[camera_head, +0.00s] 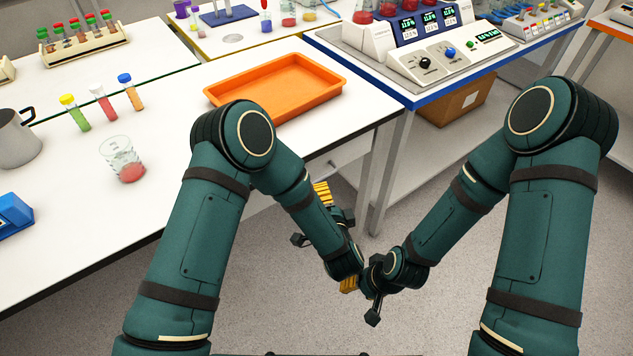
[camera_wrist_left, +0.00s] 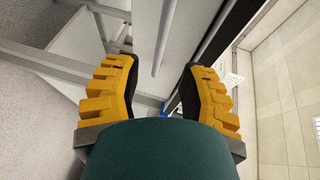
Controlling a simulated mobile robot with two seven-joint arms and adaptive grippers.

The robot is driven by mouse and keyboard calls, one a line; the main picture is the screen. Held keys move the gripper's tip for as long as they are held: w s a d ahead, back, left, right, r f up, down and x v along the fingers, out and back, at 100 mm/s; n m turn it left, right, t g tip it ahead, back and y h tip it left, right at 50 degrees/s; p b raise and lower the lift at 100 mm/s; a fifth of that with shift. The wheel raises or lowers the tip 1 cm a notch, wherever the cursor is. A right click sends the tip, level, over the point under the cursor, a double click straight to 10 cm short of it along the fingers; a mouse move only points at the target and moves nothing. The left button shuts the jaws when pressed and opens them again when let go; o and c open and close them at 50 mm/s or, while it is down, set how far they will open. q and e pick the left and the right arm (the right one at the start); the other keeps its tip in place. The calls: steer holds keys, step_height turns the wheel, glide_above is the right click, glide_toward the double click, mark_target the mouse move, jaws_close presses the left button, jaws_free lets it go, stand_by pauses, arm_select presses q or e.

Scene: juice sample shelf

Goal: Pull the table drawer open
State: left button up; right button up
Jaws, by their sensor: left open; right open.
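In the left wrist view, a pale drawer front (camera_wrist_left: 190,35) lies ahead under the dark table edge, with a long light bar handle (camera_wrist_left: 165,40) across it. My left gripper (camera_wrist_left: 160,64) is open, its two yellow fingers apart on either side of the handle's line. It appears short of the handle; contact is not visible. In the head view, my left gripper (camera_head: 325,205) is below the white table's (camera_head: 240,180) front edge, partly hidden by my forearm. My right gripper (camera_head: 360,287) is lower, close to my left wrist, mostly hidden and open. The drawer front is mostly hidden there.
An orange tray (camera_head: 275,88) sits near the table's right corner. A beaker (camera_head: 122,160), several capped tubes (camera_head: 104,104) and a metal mug (camera_head: 17,140) stand further left. A blue-edged bench (camera_head: 420,95) is at the right, with a cardboard box (camera_head: 460,103) beneath. Floor between is clear.

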mark_target(316, 180)
arm_select(q)
steer(key=b+x, duration=0.1)
steer(key=x, duration=0.6)
jaws_close()
